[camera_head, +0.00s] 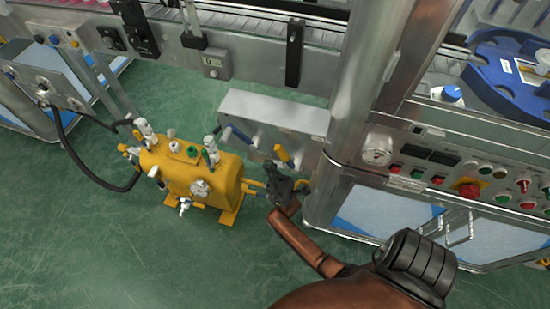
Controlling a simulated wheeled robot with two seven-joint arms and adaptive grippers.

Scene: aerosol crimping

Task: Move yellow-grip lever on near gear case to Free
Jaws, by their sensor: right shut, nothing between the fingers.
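The silver-grey gear case (275,112) is a box low beside the conveyor frame, left of the large steel post. A lever with a yellow grip (281,153) stands out from its front toward the right end. A lever with a blue grip (236,132) is at its left end. My right gripper (277,178) is dark and shut, with nothing held. It is just below the yellow grip in the picture; whether they touch I cannot tell. It hides part of the lower right of the case. My left gripper is out of view.
A yellow tank (205,172) with valves, a gauge and black hoses stands left of my right gripper. The steel post (352,110) and a control panel (470,170) with buttons are close on the right. Green floor (110,240) is clear at lower left.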

